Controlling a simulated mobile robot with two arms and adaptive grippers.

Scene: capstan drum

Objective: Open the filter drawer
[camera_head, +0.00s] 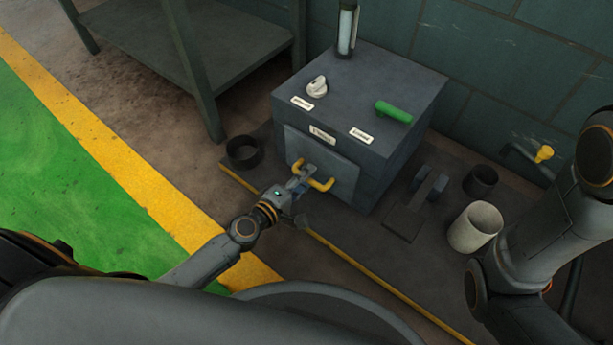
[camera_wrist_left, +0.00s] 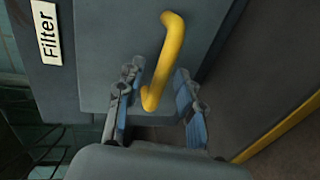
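The filter drawer is the grey front panel (camera_head: 345,178) on the box (camera_head: 400,85), under a label reading "Filter" (camera_wrist_left: 46,33). Its front sits close against the box. A yellow bar handle (camera_head: 322,184) is fixed to it and also shows in the left wrist view (camera_wrist_left: 168,55). My left gripper (camera_head: 300,177) is at the handle's left part. In the left wrist view the fingers of my left gripper (camera_wrist_left: 157,100) are spread, with the handle bar between them and gaps on both sides. My right arm shows at the right, but its gripper is out of view.
A white knob (camera_head: 317,87), a green handle (camera_head: 393,112) and a clear cylinder (camera_head: 347,28) are on top of the box. A black ring (camera_head: 242,152) stands left of it. A pale cup (camera_head: 475,228) and a dark cup (camera_head: 480,181) stand to the right. A grey table (camera_head: 185,40) is behind left.

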